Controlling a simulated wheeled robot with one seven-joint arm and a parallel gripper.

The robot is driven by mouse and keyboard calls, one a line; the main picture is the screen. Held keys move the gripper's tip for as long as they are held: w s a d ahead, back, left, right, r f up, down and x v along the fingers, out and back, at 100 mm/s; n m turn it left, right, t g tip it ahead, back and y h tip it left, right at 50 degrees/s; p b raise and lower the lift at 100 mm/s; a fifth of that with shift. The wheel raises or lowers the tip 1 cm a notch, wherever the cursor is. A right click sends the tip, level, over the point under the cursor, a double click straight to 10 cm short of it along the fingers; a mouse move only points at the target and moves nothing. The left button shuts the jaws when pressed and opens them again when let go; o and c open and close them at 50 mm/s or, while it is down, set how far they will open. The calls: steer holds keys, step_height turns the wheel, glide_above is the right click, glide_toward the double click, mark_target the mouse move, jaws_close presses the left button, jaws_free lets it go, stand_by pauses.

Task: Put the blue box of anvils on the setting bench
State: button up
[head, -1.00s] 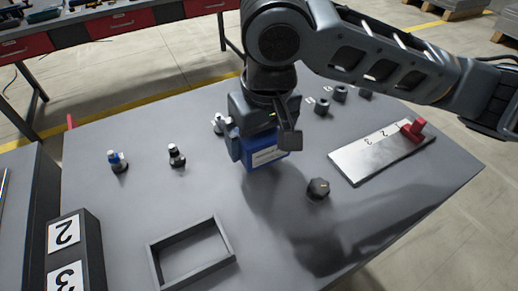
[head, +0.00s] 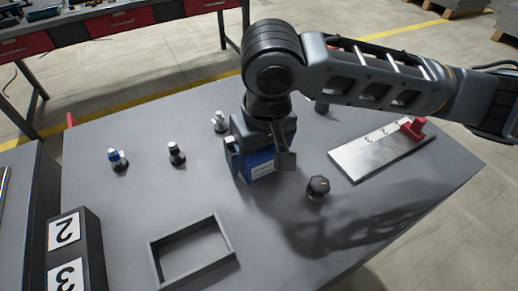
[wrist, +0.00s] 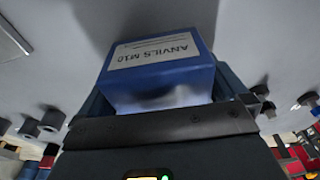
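The blue box of anvils (head: 262,166) has a white label; in the wrist view its label reads "ANVILS M10" (wrist: 160,52). My gripper (head: 260,160) points down over the middle of the grey bench (head: 120,210), with a finger on each side of the box. In the wrist view the box (wrist: 155,75) fills the space between the fingers, and my gripper is shut on it. The box is low over the bench top; I cannot tell whether its underside touches. I cannot tell from any label whether this bench is the setting bench.
An empty grey frame tray (head: 190,250) lies at front left. Small knobbed parts (head: 176,153) stand behind it, and a dark hexagonal piece (head: 317,187) stands right of the box. A numbered metal plate (head: 375,152) with a red block (head: 413,129) lies at right.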

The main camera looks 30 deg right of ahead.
mark_target(263, 150)
steer(key=r, duration=0.4)
steer(key=s+r, duration=0.1)
steer(key=r, duration=0.3)
steer(key=r+p, duration=0.1)
steer(key=r, duration=0.3)
steer(key=shift+s+r, duration=0.15)
steer(key=shift+s, duration=0.25)
